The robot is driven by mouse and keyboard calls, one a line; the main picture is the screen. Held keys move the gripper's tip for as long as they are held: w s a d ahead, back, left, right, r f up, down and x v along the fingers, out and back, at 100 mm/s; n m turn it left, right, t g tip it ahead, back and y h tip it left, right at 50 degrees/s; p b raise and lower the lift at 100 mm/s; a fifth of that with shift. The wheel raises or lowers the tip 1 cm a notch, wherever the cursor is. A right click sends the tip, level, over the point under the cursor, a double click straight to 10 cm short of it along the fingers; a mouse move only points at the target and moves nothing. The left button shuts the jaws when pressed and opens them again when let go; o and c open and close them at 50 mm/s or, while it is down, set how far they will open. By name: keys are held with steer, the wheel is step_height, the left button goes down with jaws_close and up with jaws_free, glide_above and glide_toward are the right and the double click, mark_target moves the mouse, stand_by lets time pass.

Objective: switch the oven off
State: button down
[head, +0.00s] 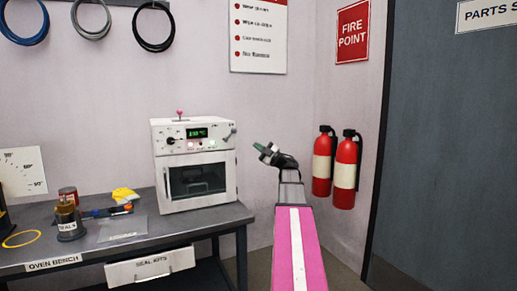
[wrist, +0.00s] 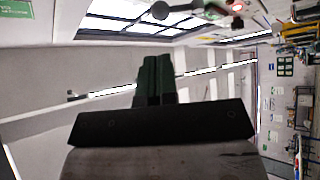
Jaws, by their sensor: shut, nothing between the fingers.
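The oven (head: 216,185) is a white box standing on the oven bench (head: 95,248) in the head view. Its door with a dark window is closed. The display (head: 197,133) glows green, with small buttons or lamps (head: 196,146) below it, some reddish. A dark knob (head: 172,140) is at the panel's left and a grey lever-like part (head: 231,131) at its upper right. My gripper (head: 262,147) is to the right of the oven, apart from it, at about panel height. Its green fingers are together and empty, also in the wrist view (wrist: 154,72).
Two fire extinguishers (head: 346,174) hang behind my arm at right. A grey door (head: 445,150) is farther right.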

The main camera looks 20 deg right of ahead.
mark_target(236, 131)
steer(key=x, duration=1)
steer(key=shift+w+a+r, duration=0.15)
steer(key=shift+a, duration=0.05)
steer(key=shift+a+r+n+g, duration=0.1)
steer(key=shift+r+n+g, duration=0.2)
steer(key=shift+n+g, duration=0.25)
steer(key=a+r+n+g+h, duration=0.3)
steer(key=a+n+g+h, duration=0.2)
steer(key=n, duration=0.5)
steer(key=shift+a+r+g+h, duration=0.3)
steer(key=shift+a+r+g, duration=0.1)
steer(key=shift+a+g, duration=0.6)
steer(key=shift+r, duration=0.15)
steer(key=shift+r, duration=0.65)
